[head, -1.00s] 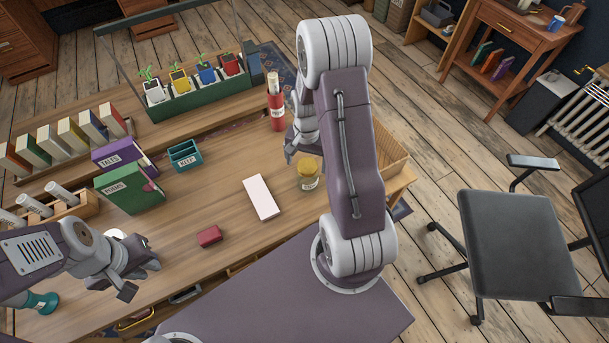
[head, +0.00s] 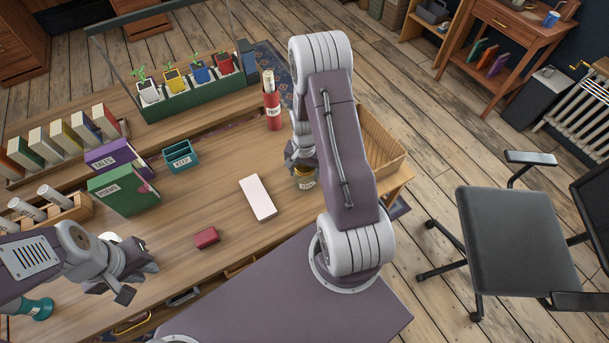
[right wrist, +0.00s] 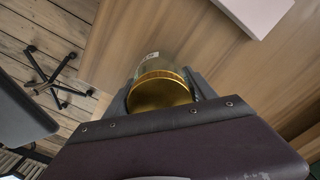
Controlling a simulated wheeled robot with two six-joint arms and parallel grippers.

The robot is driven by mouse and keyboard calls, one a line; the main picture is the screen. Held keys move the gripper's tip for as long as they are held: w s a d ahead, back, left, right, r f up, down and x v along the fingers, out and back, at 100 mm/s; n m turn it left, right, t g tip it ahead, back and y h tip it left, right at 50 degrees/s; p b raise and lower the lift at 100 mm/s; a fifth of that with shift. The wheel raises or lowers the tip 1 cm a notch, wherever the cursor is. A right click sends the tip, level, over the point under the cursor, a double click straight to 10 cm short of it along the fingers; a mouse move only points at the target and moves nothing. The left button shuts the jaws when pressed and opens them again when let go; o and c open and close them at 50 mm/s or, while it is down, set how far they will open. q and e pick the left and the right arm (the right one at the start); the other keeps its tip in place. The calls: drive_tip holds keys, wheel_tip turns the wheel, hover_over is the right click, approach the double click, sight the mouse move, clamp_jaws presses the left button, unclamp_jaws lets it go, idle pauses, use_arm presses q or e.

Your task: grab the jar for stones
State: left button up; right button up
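The glass jar with a gold lid (head: 305,178) stands on the desk near its right end. Its pale label is too small to read. My right gripper (head: 303,160) is over the jar in the head view and hides part of its lid. In the right wrist view the jar (right wrist: 160,82) sits between the two fingers of my right gripper (right wrist: 160,90), one on each side. The fingers look apart, and firm contact cannot be made out. My left gripper (head: 138,282) is open and empty over the left front of the desk.
A white box (head: 258,198) and a small red box (head: 206,237) lie left of the jar. A red cylinder (head: 272,108) stands behind it. A wooden tray (head: 383,145) is to the right. Books, a teal holder (head: 180,156) and a planter (head: 190,100) fill the left and back.

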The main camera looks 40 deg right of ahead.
drive_tip(key=c, duration=0.6)
drive_tip(key=shift+o, duration=0.2)
drive_tip(key=shift+r, duration=0.3)
wheel_tip(320, 180, up, 4)
drive_tip(key=shift+s+d+p, duration=0.1)
drive_tip(key=shift+p, duration=0.25)
drive_tip(key=s+d+r, duration=0.4)
drive_tip(key=s+r, duration=0.2)
drive_tip(key=s, duration=0.4)
drive_tip(key=shift+s+d+r+p, duration=0.2)
drive_tip(key=shift+d+p, duration=0.15)
